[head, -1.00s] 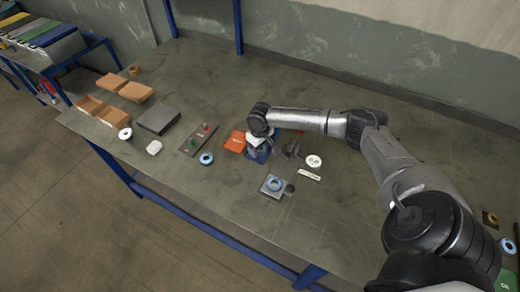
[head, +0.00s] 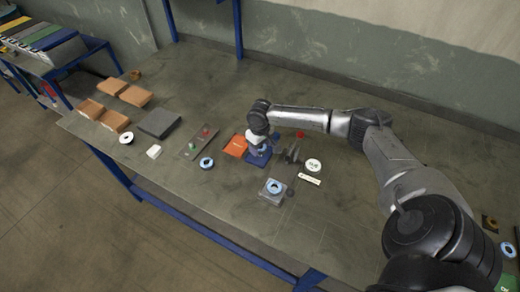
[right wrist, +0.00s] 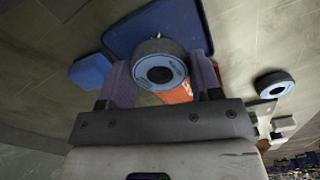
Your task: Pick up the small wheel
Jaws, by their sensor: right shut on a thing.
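The small wheel (right wrist: 160,68), dark with a pale blue ring face and a dark hole, sits between the two fingers of my right gripper in the right wrist view. My right gripper (right wrist: 162,82) is shut on it. In the head view my right gripper (head: 257,147) is over the blue pad (head: 257,161), and the wheel is too small and covered there to make out. The blue pad also shows behind the wheel in the right wrist view (right wrist: 135,32). My left gripper is not in view.
An orange piece (head: 235,146) lies left of the blue pad. Blue-ringed discs sit on the bench (head: 206,163) and on a grey block (head: 272,192). A white disc (head: 313,165) and a dark stand (head: 291,154) are to the right. Brown boxes (head: 114,121) stand far left.

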